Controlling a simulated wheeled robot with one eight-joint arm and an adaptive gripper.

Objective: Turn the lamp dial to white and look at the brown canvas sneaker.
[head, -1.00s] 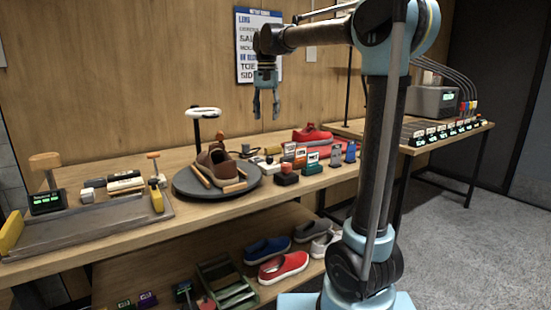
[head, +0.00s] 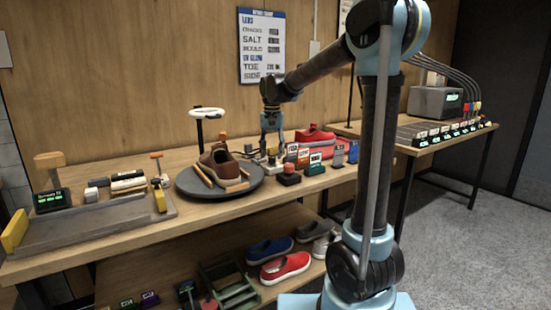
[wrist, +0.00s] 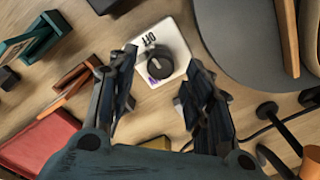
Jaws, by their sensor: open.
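The lamp dial is a black round knob (wrist: 158,66) on a white plate (wrist: 176,41) marked OFF, with a purple mark near the knob's lower left. Its setting is hard to read. My gripper (wrist: 161,62) is open, its fingers on either side of the dial plate, apart from the knob in the picture. In the head view my gripper (head: 271,148) points down low over the bench, right of the turntable. The brown canvas sneaker (head: 219,160) sits on the round grey turntable (head: 187,184). The white ring lamp (head: 207,113) stands behind it.
Small labelled blocks and a red button (head: 289,168) stand right of the dial. Wooden sticks (wrist: 287,38) lie on the turntable. A grey tray (head: 95,222) is at left. More shoes sit on the lower shelf.

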